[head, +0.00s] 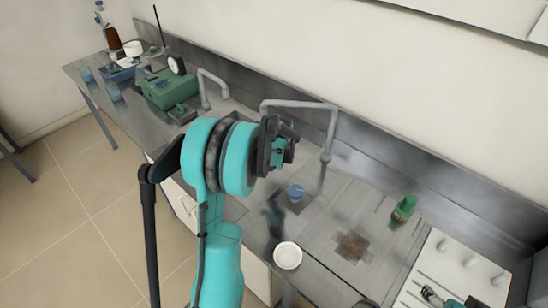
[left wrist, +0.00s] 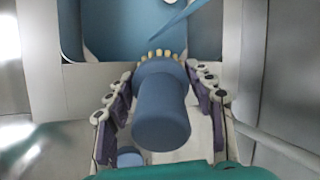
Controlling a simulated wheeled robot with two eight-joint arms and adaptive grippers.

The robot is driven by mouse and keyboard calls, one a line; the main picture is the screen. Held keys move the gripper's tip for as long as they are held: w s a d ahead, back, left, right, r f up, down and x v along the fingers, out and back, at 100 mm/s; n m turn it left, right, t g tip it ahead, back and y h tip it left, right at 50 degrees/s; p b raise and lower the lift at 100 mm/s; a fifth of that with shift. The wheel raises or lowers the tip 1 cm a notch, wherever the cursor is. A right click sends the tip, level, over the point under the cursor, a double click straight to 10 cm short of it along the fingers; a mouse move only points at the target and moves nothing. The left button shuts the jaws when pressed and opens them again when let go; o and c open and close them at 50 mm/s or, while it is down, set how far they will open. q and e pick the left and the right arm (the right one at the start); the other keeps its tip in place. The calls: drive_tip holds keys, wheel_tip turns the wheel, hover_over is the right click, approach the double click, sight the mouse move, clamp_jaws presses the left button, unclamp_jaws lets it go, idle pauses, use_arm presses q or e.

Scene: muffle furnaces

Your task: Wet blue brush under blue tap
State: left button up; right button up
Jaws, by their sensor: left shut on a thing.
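My left gripper (head: 281,146) is above the steel bench, close to the front of the right-hand grey tap pipe (head: 333,125). In the left wrist view the gripper (left wrist: 160,103) is shut on the blue brush (left wrist: 161,112), with purple finger pads on both sides of its handle. The brush's pale bristles (left wrist: 160,54) point to the top of that picture, towards a blue recessed area (left wrist: 105,30) crossed by a thin blue bar (left wrist: 185,22). I cannot tell whether that bar is a tap. A second grey tap pipe (head: 204,88) stands further left.
A green-capped item (head: 404,208) and a white pegged rack (head: 435,262) stand to the right. A green device (head: 168,90) is at the left.

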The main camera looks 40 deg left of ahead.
use_arm(q)
drive_tip(key=w+a+f+b, duration=0.1)
drive_tip(key=w+a, duration=0.5)
drive_tip(key=shift+a+f, duration=0.35)
drive_tip(key=shift+f, duration=0.05)
drive_tip(key=shift+w, duration=0.1)
idle(0.5)
drive_tip(key=shift+s+d+b, duration=0.4)
drive_tip(key=shift+s+d, duration=2.35)
drive_tip(key=shift+d, duration=0.2)
drive_tip(key=shift+s+d+r+p, duration=0.65)
drive_tip(key=shift+s+d+r, duration=0.2)
drive_tip(key=shift+d+r, duration=0.15)
drive_tip(key=shift+s+d+r+p, duration=0.65)
drive_tip(key=shift+s+d+r, duration=0.2)
drive_tip(key=shift+r, duration=0.2)
